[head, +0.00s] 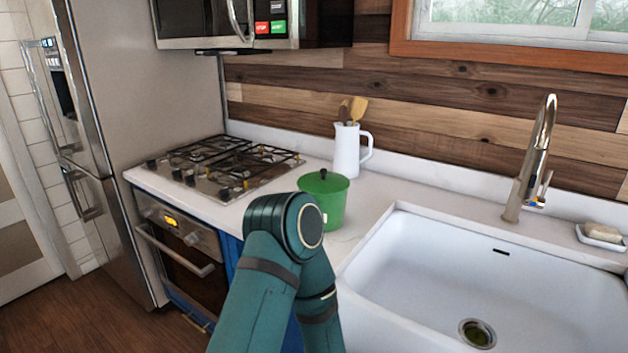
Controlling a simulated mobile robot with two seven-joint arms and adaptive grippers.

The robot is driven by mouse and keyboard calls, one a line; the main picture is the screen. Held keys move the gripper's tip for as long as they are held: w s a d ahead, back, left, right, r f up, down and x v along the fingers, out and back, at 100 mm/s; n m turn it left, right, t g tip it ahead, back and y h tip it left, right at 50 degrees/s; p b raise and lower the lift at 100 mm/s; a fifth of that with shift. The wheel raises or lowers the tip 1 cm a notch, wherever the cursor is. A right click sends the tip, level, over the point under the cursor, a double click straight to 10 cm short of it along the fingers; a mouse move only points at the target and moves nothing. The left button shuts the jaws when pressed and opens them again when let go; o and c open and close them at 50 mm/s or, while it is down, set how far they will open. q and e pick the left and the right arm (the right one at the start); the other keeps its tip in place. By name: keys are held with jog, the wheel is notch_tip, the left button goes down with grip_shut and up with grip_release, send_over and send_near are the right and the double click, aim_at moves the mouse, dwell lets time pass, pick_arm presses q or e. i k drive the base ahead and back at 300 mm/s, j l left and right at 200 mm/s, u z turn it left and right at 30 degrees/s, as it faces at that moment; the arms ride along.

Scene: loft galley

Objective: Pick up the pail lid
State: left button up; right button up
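A green pail (334,210) stands on the white counter between the stove and the sink in the head view. Its green lid (332,182) sits on top, with a small dark knob in the middle. My teal arm is bent in front of the pail and hides its lower left part. Neither of my grippers shows in this view.
A white pitcher (346,152) with wooden utensils stands just behind the pail. The gas stove (215,168) is to the left. The white sink (420,265) and its tall faucet (531,165) are to the right. A soap dish (601,240) sits at the far right.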

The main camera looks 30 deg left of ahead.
aim_at(323, 183)
jog(key=j+z, duration=0.1)
jog(key=j, duration=0.3)
jog(key=j+z, duration=0.15)
jog(key=j, duration=0.3)
jog(key=k+j+z, duration=0.1)
jog(key=j, duration=0.3)
jog(key=j+z, duration=0.15)
jog(key=j, duration=0.25)
jog(key=k+j+z, duration=0.1)
jog(key=j, duration=0.3)
jog(key=k+j+z, duration=0.15)
jog(key=j, duration=0.25)
jog(key=k+j+z, duration=0.1)
jog(key=j, duration=0.3)
